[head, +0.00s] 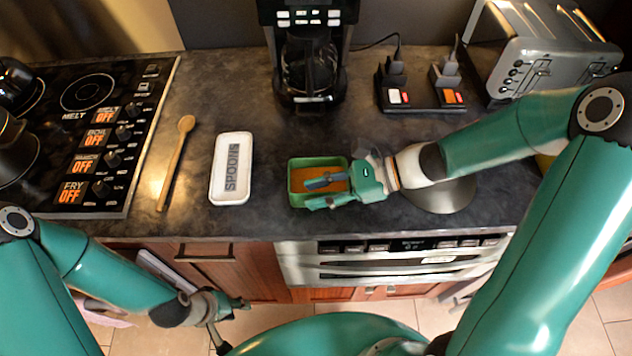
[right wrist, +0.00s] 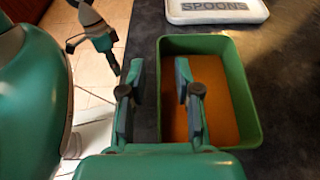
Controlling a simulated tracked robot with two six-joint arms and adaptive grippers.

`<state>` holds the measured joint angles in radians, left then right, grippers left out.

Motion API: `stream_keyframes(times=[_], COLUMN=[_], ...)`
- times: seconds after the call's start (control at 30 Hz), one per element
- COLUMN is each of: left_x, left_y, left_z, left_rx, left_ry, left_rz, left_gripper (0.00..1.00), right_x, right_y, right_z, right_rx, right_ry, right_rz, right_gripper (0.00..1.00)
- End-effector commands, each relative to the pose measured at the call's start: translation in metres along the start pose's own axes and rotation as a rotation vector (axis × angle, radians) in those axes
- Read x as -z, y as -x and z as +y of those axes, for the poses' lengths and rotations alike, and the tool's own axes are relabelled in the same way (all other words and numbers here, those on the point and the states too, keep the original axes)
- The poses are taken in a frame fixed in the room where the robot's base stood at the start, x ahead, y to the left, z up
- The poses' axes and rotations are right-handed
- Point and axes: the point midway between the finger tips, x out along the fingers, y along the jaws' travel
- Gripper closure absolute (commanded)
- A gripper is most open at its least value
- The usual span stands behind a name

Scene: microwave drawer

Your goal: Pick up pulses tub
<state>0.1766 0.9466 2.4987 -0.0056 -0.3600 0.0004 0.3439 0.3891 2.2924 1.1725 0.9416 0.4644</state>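The pulses tub (head: 293,183) is a green rectangular tub with orange contents, standing on the dark counter near its front edge. It also fills the right side of the right wrist view (right wrist: 245,110). My right gripper (head: 311,194) is open at the tub. In the right wrist view my right gripper (right wrist: 156,72) has one finger over the inside of the tub and the other outside, with the tub's wall between them. Whether either finger touches the wall is unclear. My left gripper (head: 236,304) hangs in front of the counter, away from the tub; its opening is too small to judge.
A white spoons tray (head: 231,192) and a wooden spoon (head: 174,165) lie left of the tub, beside the stove (head: 90,125). A coffee maker (head: 308,60) stands behind. A socket block (head: 420,98) and toaster (head: 540,50) are at the back right.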

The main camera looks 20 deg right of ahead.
Motion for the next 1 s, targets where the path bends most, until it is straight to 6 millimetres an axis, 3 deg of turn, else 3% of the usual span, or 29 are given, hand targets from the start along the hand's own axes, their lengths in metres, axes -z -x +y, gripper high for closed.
stream_keyframes(times=[0.03,0.23,0.77,1.0], left_x=[0.0,0.0,0.0,0.0], left_y=[0.0,0.0,0.0,0.001], left_z=[0.0,0.0,0.0,0.0], left_rx=[0.0,0.0,0.0,0.0], left_ry=[0.0,0.0,0.0,0.0], left_rz=[0.0,0.0,0.0,0.0], left_gripper=[0.6,0.6,0.6,0.6], right_x=[0.0,0.0,-0.002,-0.017], right_y=[0.0,0.0,0.001,0.007], right_z=[0.0,0.0,0.0,-0.001], right_rx=[0.0,0.0,0.0,0.0], right_ry=[0.0,0.0,0.001,0.005], right_rz=[0.0,0.0,-0.001,-0.002], right_gripper=[0.68,1.0,1.0,1.0])
